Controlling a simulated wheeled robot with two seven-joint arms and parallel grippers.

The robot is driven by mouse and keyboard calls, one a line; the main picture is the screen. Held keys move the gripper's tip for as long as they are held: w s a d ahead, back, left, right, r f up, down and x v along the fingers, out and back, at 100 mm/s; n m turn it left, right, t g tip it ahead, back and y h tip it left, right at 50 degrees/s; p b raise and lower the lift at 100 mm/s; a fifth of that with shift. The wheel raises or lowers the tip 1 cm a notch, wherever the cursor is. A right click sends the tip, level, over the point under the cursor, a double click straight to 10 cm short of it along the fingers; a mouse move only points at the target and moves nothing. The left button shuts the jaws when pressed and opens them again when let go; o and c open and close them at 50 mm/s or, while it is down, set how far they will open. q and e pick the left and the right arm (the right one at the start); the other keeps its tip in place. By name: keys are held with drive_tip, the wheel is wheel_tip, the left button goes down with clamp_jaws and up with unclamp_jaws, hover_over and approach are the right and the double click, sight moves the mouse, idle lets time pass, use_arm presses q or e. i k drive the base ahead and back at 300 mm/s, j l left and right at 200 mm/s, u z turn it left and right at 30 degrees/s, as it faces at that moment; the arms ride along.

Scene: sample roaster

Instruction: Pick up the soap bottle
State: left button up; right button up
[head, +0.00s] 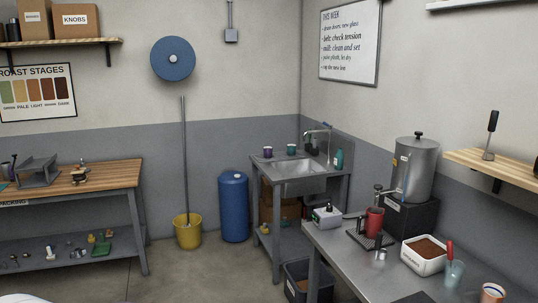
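A small teal bottle (339,160), which looks like the soap bottle, stands upright at the right end of the sink counter (262,163) in the far corner. It is right of the metal basin (299,178) and the tap (318,132). It is small in the head view, so its label and top are hard to make out. Neither of my grippers shows in the head view, and nothing is seen touching the bottle.
A grey worktable (333,250) with a red mug (374,222), a steel urn (413,170) and a white tub (424,256) fills the right foreground. A dark bin (307,283) stands below. A blue barrel (233,207) and yellow bucket (187,231) stand left of the sink. Floor is clear at left-centre.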

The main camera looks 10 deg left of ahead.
sight(338, 160)
drive_tip(key=i+j+u, duration=0.3)
drive_tip(key=i, duration=0.15)
drive_tip(key=i+j+u, duration=0.3)
drive_tip(key=i, duration=0.15)
drive_tip(key=i+u, duration=0.3)
drive_tip(key=i, duration=0.15)
drive_tip(key=i+j, duration=0.1)
drive_tip(key=i, duration=1)
drive_tip(key=i+j, duration=0.1)
drive_tip(key=i, duration=1.05)
drive_tip(key=i+z, duration=0.35)
drive_tip(key=i, duration=0.35)
drive_tip(key=i+j+z, duration=0.2)
drive_tip(key=i+z, duration=0.15)
drive_tip(key=i, duration=0.3)
drive_tip(key=i+l+z, duration=0.1)
drive_tip(key=i+z, duration=0.15)
drive_tip(key=z, duration=0.2)
drive_tip(key=i+z, duration=0.3)
drive_tip(key=z, duration=0.15)
drive_tip(key=i+z, duration=0.25)
drive_tip(key=z, duration=0.2)
drive_tip(key=i+j+z, duration=0.2)
drive_tip(key=z, duration=0.25)
drive_tip(key=i+j, duration=0.05)
